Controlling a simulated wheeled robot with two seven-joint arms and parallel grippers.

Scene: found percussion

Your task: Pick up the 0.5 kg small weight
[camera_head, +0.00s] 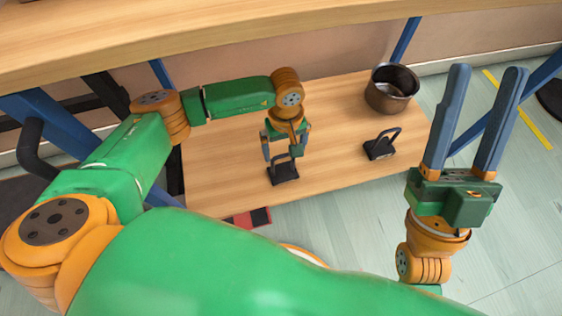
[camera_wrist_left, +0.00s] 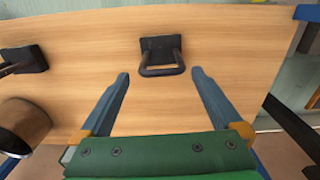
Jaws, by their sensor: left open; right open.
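Two dark small weights with loop handles rest on the wooden shelf; no mass marking is legible, so I cannot tell which is 0.5 kg. One weight (camera_head: 284,173) is below my left gripper (camera_head: 285,153); it also shows in the left wrist view (camera_wrist_left: 160,44), ahead of and between the fingertips. The other weight (camera_head: 380,149) is to the right; it shows at the left edge of the left wrist view (camera_wrist_left: 30,58). My left gripper is open and empty, its fingers pointing down. My right gripper (camera_head: 488,75) is open and empty, beyond the shelf's right end.
A dark metal pot (camera_head: 390,90) stands at the shelf's back right corner. The wooden shelf (camera_head: 225,165) is bare around the weights. A higher wooden board (camera_head: 200,30) crosses the back, and blue frame legs (camera_head: 405,40) stand at the sides.

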